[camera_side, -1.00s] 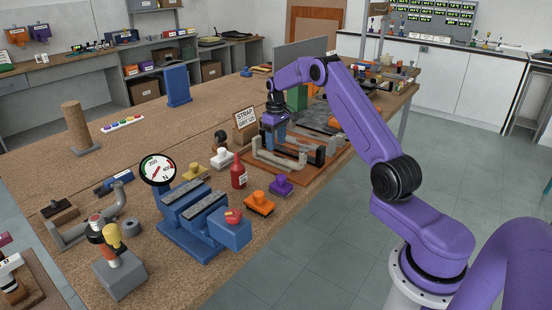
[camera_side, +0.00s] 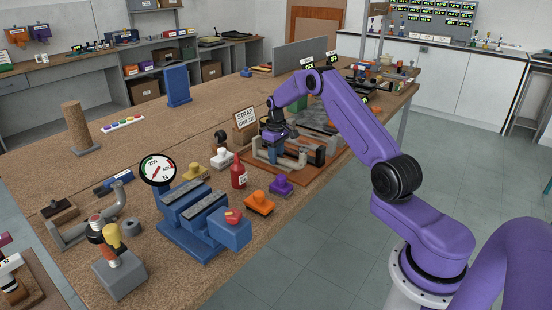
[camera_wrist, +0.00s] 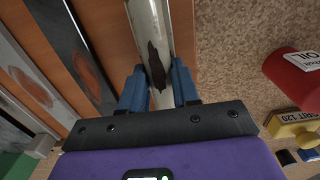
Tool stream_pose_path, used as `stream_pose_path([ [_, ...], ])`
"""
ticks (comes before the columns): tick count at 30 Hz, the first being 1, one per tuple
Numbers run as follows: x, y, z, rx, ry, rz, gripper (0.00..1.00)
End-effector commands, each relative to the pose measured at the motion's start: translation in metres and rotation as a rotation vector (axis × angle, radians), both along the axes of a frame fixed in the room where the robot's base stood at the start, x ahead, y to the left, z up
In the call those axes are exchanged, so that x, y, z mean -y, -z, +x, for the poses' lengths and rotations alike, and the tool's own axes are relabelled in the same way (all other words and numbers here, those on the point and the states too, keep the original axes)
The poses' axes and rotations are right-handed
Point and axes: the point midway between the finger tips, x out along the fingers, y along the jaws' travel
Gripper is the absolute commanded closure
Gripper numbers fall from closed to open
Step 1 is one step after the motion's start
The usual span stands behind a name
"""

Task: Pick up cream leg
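The cream leg (camera_side: 287,164) lies on the orange-brown board at the near edge of a row of parts. In the wrist view the cream leg (camera_wrist: 149,25) is a pale bar with a dark worn patch, running up the picture. My gripper (camera_side: 272,155) is low over its far-left part. In the wrist view the blue fingers of my gripper (camera_wrist: 157,80) stand apart, one on each side of the leg. The gaps to the leg are very small, and I cannot tell whether the fingers touch it. The fingers hide part of the leg in the side view.
Dark and grey bars (camera_wrist: 68,45) lie beside the leg on the board (camera_wrist: 106,16). A red bottle (camera_side: 238,176), a yellow-topped block (camera_wrist: 298,125) and a purple block (camera_side: 281,186) stand nearby. A strap sign box (camera_side: 245,127) is behind. Bare bench shows between them.

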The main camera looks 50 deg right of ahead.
Motion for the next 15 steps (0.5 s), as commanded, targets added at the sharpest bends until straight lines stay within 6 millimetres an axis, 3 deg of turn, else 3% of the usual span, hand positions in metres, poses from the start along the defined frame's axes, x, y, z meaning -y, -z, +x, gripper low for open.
stream_pose_path([
  [11, 0.001, -0.003, 0.001, 0.003, 0.0, -0.002, 1.0],
  [15, 0.001, -0.015, 0.002, 0.006, 0.0, -0.002, 1.0],
])
